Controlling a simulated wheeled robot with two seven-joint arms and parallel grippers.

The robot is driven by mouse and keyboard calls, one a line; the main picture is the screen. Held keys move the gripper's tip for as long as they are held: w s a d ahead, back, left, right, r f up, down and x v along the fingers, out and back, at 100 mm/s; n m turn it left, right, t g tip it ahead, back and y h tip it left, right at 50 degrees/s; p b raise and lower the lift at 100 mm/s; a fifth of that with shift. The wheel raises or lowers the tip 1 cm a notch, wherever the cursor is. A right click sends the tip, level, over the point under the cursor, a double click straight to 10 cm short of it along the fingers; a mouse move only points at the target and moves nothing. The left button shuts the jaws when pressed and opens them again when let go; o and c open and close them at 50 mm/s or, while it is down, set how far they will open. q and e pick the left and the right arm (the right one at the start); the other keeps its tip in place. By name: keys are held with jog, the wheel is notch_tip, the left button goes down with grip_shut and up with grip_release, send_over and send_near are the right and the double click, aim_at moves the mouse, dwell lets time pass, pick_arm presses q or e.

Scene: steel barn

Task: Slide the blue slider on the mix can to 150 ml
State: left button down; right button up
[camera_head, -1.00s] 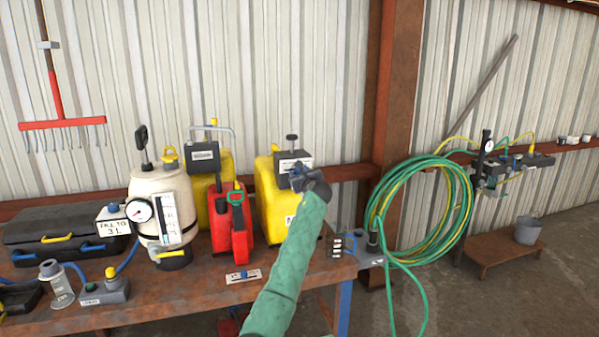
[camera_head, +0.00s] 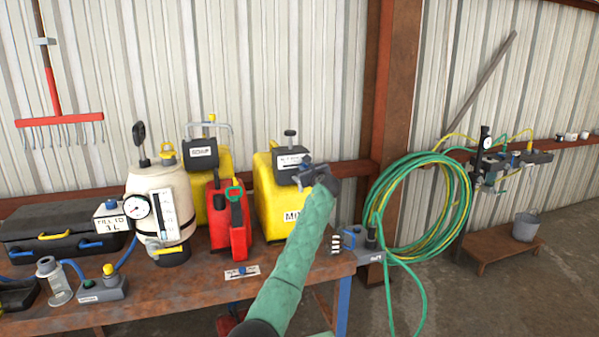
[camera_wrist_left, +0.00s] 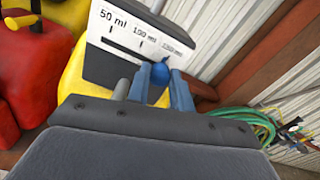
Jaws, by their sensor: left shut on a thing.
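The yellow mix can (camera_head: 268,196) stands at the right part of the bench, with a dark box on top carrying a white scale plate (camera_wrist_left: 135,34). My left gripper (camera_head: 308,174) is at the right side of the box. In the left wrist view its fingers (camera_wrist_left: 158,88) are shut around the slider. My right gripper is not in view.
A red can (camera_head: 222,225) and another yellow can (camera_head: 220,165) stand left of the mix can, then a cream tank (camera_head: 150,195). A coiled green hose (camera_head: 460,200) hangs at the right, beyond a rusty post (camera_head: 398,100).

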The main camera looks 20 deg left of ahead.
pick_arm(q)
jog(key=shift+w+d, duration=0.1)
jog(key=shift+d, duration=0.1)
jog(key=c, duration=1.6)
grip_release()
jog(key=shift+r, duration=0.1)
jog(key=o, duration=0.4)
jog(key=shift+w+d, duration=0.1)
jog(key=shift+d, duration=0.05)
